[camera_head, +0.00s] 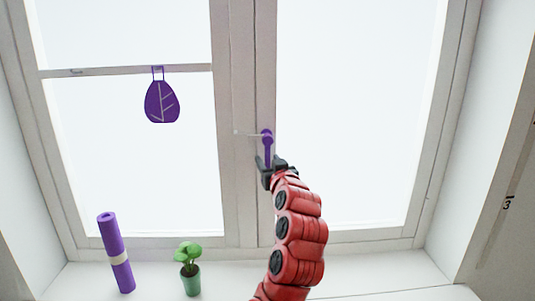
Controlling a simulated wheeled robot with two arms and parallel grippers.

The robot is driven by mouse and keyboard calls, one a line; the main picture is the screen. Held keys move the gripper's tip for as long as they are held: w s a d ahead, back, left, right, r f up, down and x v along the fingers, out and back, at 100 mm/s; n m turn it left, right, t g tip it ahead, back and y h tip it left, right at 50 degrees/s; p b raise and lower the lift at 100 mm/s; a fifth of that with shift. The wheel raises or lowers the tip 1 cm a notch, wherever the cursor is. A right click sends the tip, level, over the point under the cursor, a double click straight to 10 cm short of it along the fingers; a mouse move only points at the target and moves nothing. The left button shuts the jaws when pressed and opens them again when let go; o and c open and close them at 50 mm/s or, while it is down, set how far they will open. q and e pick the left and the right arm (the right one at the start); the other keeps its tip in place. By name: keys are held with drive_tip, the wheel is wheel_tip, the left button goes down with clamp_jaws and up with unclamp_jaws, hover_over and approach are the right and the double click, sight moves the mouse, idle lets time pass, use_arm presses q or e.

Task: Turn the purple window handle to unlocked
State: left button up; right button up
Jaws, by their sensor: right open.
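The purple window handle (267,138) is on the window's middle post, with its lever pointing down. My right gripper (266,161) is open at the lower end of the handle. Its dark fingers are close around or beside the lever tip; I cannot tell whether they touch it. The red right arm reaches up from the bottom of the view and hides part of the frame and sill below. My left gripper is not in view.
A purple leaf ornament (161,103) hangs from the left pane's crossbar. A purple roll (117,254) with a pale band and a small plant in a green pot (191,281) stand on the white windowsill (68,285). The right pane (360,120) is clear.

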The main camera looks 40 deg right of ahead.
drive_tip(key=shift+w+d, duration=0.1)
drive_tip(key=shift+w, duration=0.35)
clamp_jaws()
idle(1.2)
